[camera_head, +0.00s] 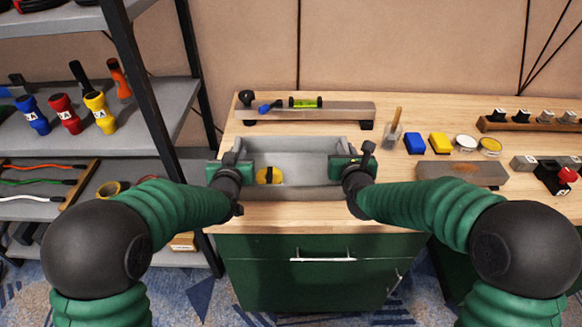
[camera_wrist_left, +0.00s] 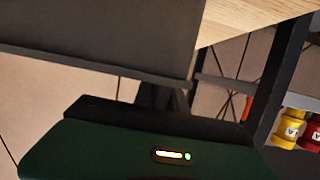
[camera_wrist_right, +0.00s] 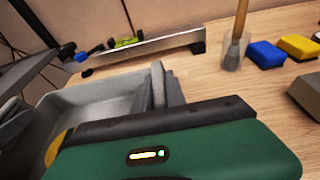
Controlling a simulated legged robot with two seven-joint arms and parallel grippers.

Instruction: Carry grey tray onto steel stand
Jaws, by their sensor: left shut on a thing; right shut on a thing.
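The grey tray (camera_head: 300,160) is level at the front middle of the wooden workbench, a yellow and black object (camera_head: 269,176) inside it at the left. My left gripper (camera_head: 242,165) is shut on the tray's left end wall, and my right gripper (camera_head: 340,165) is shut on its right end wall. The tray's side fills much of the left wrist view (camera_wrist_left: 95,35), and its inside shows in the right wrist view (camera_wrist_right: 95,98). Whether its base touches the bench is hard to tell. The low steel stand (camera_head: 325,114) is behind the tray on dark feet.
A green level (camera_head: 306,103), a blue item (camera_head: 268,107) and a black item (camera_head: 246,97) are at the stand. A brush in a glass (camera_head: 391,133), blue and yellow blocks (camera_head: 414,144) and a grey block (camera_head: 462,175) are to the right. A shelf rack (camera_head: 150,110) stands left.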

